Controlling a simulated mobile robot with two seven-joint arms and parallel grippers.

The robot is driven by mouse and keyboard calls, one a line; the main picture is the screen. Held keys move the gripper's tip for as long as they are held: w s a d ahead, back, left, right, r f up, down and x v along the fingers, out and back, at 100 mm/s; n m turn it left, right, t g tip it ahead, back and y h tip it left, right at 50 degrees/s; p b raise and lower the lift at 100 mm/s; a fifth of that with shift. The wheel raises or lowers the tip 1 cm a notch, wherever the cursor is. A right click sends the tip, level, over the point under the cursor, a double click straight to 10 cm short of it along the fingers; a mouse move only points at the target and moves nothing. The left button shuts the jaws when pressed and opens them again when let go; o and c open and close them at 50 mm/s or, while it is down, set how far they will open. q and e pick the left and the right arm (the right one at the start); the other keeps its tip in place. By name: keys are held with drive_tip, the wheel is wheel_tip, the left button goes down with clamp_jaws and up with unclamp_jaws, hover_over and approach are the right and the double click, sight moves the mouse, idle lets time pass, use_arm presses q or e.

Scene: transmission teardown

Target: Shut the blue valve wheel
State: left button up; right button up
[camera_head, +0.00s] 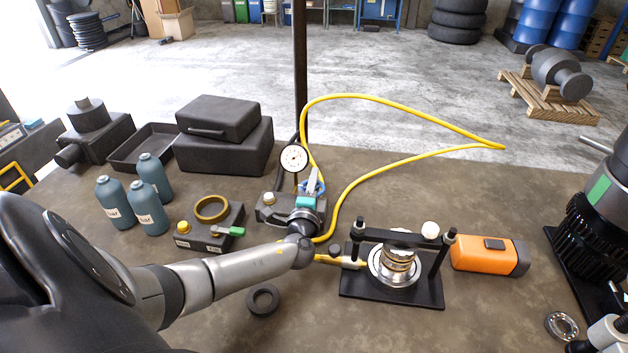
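The blue valve wheel (320,186) shows only in part, as blue edges behind and beside my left gripper (312,181). It sits by the dark pump block (268,209), below the round pressure gauge (293,158). My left arm reaches in from the left, and its gripper is at the wheel, with a grey finger pointing up and away. The wrist and fingers hide most of the wheel. I cannot tell whether the fingers touch it or how far they are apart.
A yellow hose (410,159) loops across the bench behind. A black press frame (392,293) with a spring stands right of my wrist, beside an orange case (485,254).

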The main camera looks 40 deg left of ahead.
use_arm(q)
clamp_jaws()
drive_tip(key=shift+f+m+t+h+b, duration=0.15)
drive_tip(key=shift+m+t+h+b, duration=0.3)
drive_tip(key=shift+h+b, duration=0.4)
drive_tip(key=m+h+b, duration=0.1)
drive_tip(key=h+b, duration=0.1)
drive_tip(key=b, duration=0.1)
drive_tip(key=m+t+h+b, duration=0.1)
drive_tip(key=m+b, duration=0.1)
drive_tip(key=b, duration=0.1)
drive_tip(key=d+m+h+b, duration=0.1)
drive_tip(key=h+b, duration=0.1)
drive_tip(key=b, duration=0.1)
drive_tip(key=shift+w+d+f+t+h, duration=0.1)
drive_tip(key=shift+w+t+h, duration=0.15)
drive_tip(key=shift+h, duration=0.1)
drive_tip(key=shift+d+r+m+h+b, duration=0.2)
drive_tip(key=shift+m+h+b, duration=0.5)
drive_tip(key=shift+b, duration=0.8)
drive_tip(key=shift+h, duration=0.3)
drive_tip(key=shift+o, duration=2)
unclamp_jaws()
